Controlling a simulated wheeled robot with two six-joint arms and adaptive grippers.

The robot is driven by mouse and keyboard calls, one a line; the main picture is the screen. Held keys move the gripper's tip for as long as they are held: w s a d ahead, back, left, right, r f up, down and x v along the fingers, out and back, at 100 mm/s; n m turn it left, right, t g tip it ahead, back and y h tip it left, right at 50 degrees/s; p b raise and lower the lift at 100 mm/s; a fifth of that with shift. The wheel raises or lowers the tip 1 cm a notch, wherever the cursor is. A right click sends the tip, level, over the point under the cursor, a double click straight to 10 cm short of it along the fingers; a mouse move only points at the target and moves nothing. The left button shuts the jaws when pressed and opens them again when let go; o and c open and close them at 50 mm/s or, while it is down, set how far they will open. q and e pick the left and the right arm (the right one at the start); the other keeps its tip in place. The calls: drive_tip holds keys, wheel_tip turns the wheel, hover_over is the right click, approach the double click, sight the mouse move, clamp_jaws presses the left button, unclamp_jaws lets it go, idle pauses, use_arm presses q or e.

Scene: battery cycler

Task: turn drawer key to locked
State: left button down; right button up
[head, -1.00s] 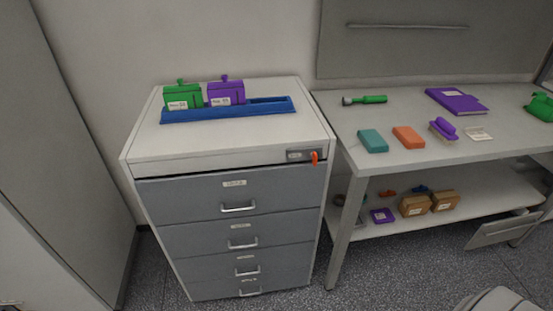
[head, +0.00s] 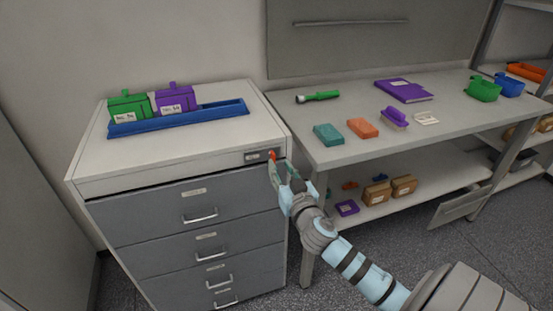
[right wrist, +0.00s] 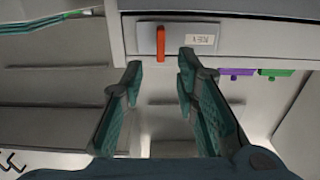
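The orange drawer key (head: 271,155) sits in a lock plate (head: 256,156) at the top right of the grey drawer cabinet's front (head: 190,165). In the right wrist view the key (right wrist: 160,44) hangs straight down, left of a small label (right wrist: 201,40). My right gripper (head: 282,170) is just in front of the key in the head view. In the right wrist view its two fingers (right wrist: 160,66) are spread apart with the key beyond and between their tips, and nothing is held. My left gripper is not in view.
A blue rack (head: 178,118) with green and purple boxes stands on the cabinet. To the right is a workbench (head: 350,152) with a torch, teal and orange blocks, and a brush. The lower shelf holds cardboard boxes (head: 377,193). The drawers are shut.

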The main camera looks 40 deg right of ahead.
sight(273, 158)
drive_tip(key=x, duration=0.4)
drive_tip(key=shift+w, duration=0.3)
drive_tip(key=shift+d, duration=0.1)
clamp_jaws()
drive_tip(key=shift+n, duration=0.4)
drive_tip(key=n+p, duration=0.1)
drive_tip(key=n, duration=0.2)
drive_tip(key=shift+a, duration=0.25)
drive_tip(key=n, duration=0.5)
drive_tip(key=shift+w+a+f+p, duration=0.15)
drive_tip(key=shift+a+p, duration=0.05)
drive_tip(key=shift+p, duration=0.15)
drive_tip(key=n, duration=0.2)
drive_tip(key=n+p, duration=0.1)
drive_tip(key=n, duration=0.2)
drive_tip(key=shift+a+f, duration=0.1)
drive_tip(key=shift+f, duration=0.15)
drive_tip(key=shift+f+n, duration=0.2)
drive_tip(key=shift+n, duration=1.8)
